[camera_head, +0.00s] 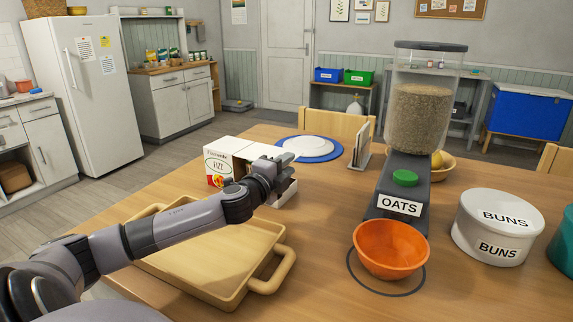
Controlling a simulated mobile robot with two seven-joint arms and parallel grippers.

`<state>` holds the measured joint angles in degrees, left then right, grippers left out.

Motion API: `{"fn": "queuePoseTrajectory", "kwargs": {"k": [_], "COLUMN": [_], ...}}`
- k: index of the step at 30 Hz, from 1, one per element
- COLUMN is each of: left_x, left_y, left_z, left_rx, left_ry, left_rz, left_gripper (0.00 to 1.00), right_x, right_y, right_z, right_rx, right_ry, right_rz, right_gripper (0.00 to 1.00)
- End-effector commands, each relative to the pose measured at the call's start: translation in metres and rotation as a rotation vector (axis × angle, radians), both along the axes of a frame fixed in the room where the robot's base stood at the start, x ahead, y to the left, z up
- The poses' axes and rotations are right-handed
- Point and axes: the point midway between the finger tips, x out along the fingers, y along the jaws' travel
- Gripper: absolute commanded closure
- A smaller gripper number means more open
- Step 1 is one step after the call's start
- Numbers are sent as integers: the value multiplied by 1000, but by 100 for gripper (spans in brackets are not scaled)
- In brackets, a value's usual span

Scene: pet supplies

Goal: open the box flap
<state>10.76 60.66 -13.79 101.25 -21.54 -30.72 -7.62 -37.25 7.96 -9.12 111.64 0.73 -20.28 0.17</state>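My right gripper is out of view.
A tan tray (208,280) lies under my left forearm. An oats dispenser (419,115) stands to the right, with an orange bowl (391,252) at its foot. A white BUNS tin (497,227) is farther right. A blue-rimmed plate (329,156) and an upright holder (360,150) stand behind.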

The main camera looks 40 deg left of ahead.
Motion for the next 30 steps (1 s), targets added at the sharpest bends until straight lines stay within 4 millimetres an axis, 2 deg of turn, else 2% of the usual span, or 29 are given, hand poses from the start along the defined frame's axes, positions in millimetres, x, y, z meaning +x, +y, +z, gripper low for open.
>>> {"fn": "queuePoseTrajectory", "kwargs": {"k": [12, 15, 30], "left_x": [4, 4, 4], "left_y": [0, 0, 1], "left_z": [0, 0, 0], "left_rx": [0, 0, 0], "left_ry": [0, 0, 0], "left_rz": [-1, -1, -1], "left_gripper": [71, 100, 100], "right_x": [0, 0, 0], "right_y": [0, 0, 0], "right_z": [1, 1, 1], "right_rx": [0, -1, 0], "right_ry": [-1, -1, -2], "right_rz": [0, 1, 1], "right_gripper": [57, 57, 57]}}
